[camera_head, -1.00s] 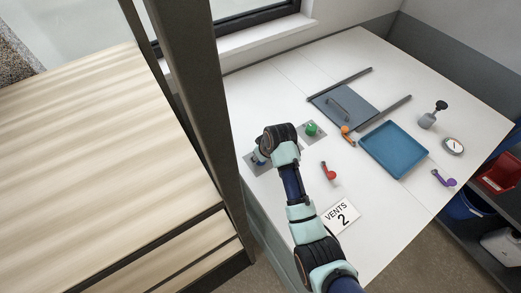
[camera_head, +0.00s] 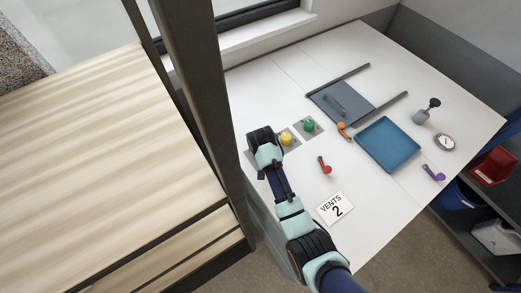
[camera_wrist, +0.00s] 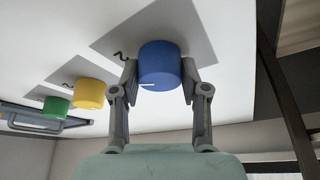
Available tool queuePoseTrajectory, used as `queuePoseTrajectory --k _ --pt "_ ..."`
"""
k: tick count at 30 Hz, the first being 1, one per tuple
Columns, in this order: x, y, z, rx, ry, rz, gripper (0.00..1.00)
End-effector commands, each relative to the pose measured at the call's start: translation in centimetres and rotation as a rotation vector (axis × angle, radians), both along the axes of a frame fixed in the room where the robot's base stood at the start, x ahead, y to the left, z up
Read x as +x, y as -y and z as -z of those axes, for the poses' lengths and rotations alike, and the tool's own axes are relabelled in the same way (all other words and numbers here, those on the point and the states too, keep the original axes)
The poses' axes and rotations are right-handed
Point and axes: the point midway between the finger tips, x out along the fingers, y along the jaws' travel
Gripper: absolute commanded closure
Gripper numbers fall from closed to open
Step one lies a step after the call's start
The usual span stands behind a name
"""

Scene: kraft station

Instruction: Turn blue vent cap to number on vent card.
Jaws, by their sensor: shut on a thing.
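The blue vent cap (camera_wrist: 160,62) is a round knob on a grey plate (camera_wrist: 190,22) in the wrist view. A short white line shows on its near edge, and a dark "2" is marked on the plate to its left. My gripper (camera_wrist: 159,74) has one finger on each side of the cap and is shut on it. In the head view my wrist and arm hide the blue cap. The white vent card (camera_head: 335,208) lies on the table, reading "VENTS 2".
A yellow cap (camera_head: 286,138) and a green cap (camera_head: 309,125) stand in a row beside the blue one. A red handled item (camera_head: 324,166), an orange item (camera_head: 343,130), a blue tray (camera_head: 389,145) and a grey sliding panel (camera_head: 341,101) are further right. A dark post stands close left.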

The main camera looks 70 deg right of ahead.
Motion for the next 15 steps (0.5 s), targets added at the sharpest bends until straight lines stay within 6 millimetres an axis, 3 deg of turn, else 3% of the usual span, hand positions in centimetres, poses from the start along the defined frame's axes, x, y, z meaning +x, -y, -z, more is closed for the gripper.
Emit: queuePoseTrajectory --k 11,12,15 --pt "0.0 0.02 0.0 0.0 0.0 0.006 0.9" --pt "0.0 0.02 0.0 0.0 0.0 0.006 0.53" --pt "0.0 0.02 0.01 0.0 0.0 0.006 0.37"
